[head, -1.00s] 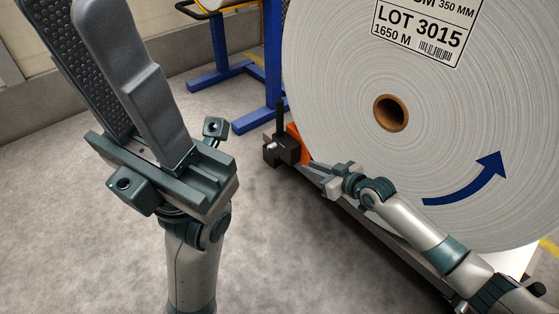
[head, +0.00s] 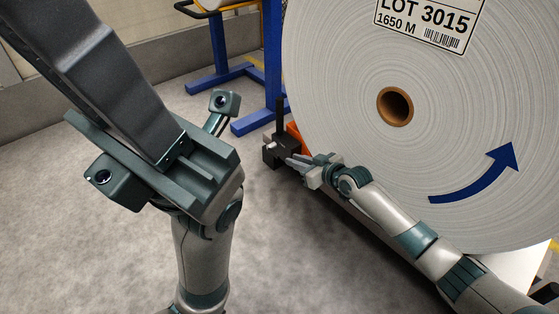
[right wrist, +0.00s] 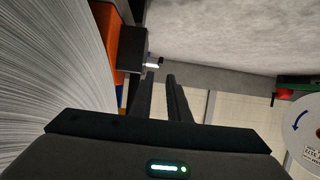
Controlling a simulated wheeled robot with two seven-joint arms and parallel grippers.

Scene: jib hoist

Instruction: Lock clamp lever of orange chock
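The orange chock (head: 298,139) sits against the lower left of the big paper roll; it also shows in the right wrist view (right wrist: 104,35). Its black clamp block (head: 275,153) has a black lever (head: 280,114) standing upright. In the right wrist view, a small silver part (right wrist: 154,63) juts from the block (right wrist: 131,48). My right gripper (head: 290,161) points at the block, its fingertips close beside it. Its fingers (right wrist: 160,77) are slightly apart with nothing seen between; contact is unclear. My left gripper (head: 70,55) is raised at the left; its fingers overlap and its tips are out of frame.
The big paper roll (head: 340,110) with its core hole fills the right side. A blue steel stand (head: 220,75) is behind the chock. Bare floor (head: 110,235) lies left of the chock. Another roll (right wrist: 303,128) shows at the right wrist view's edge.

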